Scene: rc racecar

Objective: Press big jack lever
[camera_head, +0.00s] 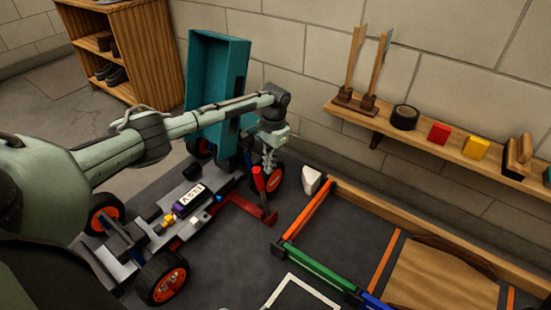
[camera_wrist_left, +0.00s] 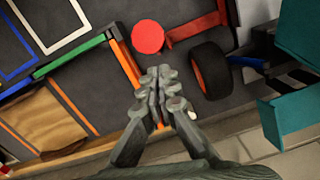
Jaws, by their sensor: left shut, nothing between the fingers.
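The red jack (camera_head: 247,208) lies on the dark floor mat with its red arm reaching under the race car chassis (camera_head: 180,222). Its lever (camera_head: 258,179) stands up with a red grip, close below my left gripper (camera_head: 267,166) in the head view. In the left wrist view the lever's round red end (camera_wrist_left: 147,37) shows just beyond the fingertips of my left gripper (camera_wrist_left: 157,72). The fingers are shut and empty, and appear apart from the lever. Part of the jack (camera_wrist_left: 195,29) also shows there. My right gripper is not in view.
The teal car body (camera_head: 217,85) stands tilted up behind the chassis, close to my left arm. An orange-rimmed wheel (camera_wrist_left: 211,71) is right of the fingers. A wooden-edged tray (camera_head: 365,208) and a wall shelf (camera_head: 455,154) are at right.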

